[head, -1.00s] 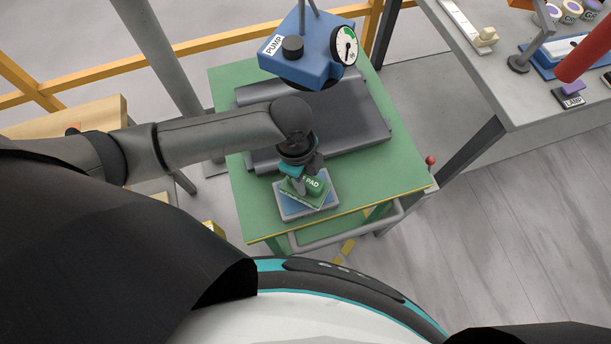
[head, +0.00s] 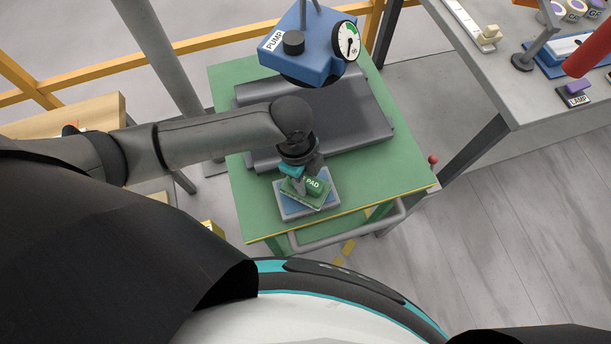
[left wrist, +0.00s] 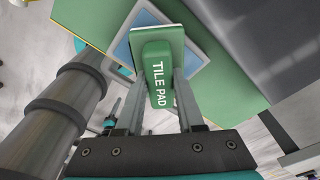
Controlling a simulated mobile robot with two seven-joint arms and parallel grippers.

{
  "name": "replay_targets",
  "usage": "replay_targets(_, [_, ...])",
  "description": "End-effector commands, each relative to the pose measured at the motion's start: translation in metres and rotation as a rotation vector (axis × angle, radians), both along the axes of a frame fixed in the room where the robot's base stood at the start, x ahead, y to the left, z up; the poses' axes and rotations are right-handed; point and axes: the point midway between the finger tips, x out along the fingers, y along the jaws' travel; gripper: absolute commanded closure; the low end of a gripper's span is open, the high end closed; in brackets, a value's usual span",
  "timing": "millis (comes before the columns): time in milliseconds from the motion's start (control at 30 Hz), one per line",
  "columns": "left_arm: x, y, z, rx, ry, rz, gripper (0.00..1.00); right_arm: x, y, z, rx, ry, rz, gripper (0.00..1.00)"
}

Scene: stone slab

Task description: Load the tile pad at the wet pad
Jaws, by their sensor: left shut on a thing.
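The green tile pad (head: 312,186), with white lettering, is over the wet pad (head: 290,210), a blue surface in a pale grey tray on the green cart. My left gripper (head: 300,180) is shut on the tile pad's green grip. The left wrist view shows my left gripper (left wrist: 160,95) with a finger on each side of the block of the tile pad (left wrist: 158,75) marked TILE PAD. The wet pad (left wrist: 122,50) shows behind it there. I cannot tell whether the tile pad touches the wet pad. My right gripper is not in view.
A dark grey slab (head: 350,120) lies on the green cart (head: 240,150) behind the wet pad. A blue pump unit (head: 305,50) with a gauge hangs over the slab's far side. A grey bench (head: 520,100) stands at the right.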

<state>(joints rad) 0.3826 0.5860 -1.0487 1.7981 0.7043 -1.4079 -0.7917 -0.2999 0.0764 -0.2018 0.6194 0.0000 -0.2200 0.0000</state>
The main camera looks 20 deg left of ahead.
Motion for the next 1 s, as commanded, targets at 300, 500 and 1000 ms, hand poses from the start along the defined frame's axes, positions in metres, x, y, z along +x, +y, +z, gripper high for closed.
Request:
replay_targets(300, [-0.0001,-0.0005,-0.0042,-0.001,0.0,-0.001,1.0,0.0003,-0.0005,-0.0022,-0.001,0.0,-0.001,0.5])
replay_targets(500, [-0.0002,-0.0006,-0.0066,-0.001,0.0,-0.001,1.0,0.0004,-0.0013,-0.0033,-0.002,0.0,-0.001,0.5])
replay_targets(1000, [-0.0003,-0.0004,-0.0091,-0.001,0.0,-0.001,1.0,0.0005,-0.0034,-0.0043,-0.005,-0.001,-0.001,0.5])
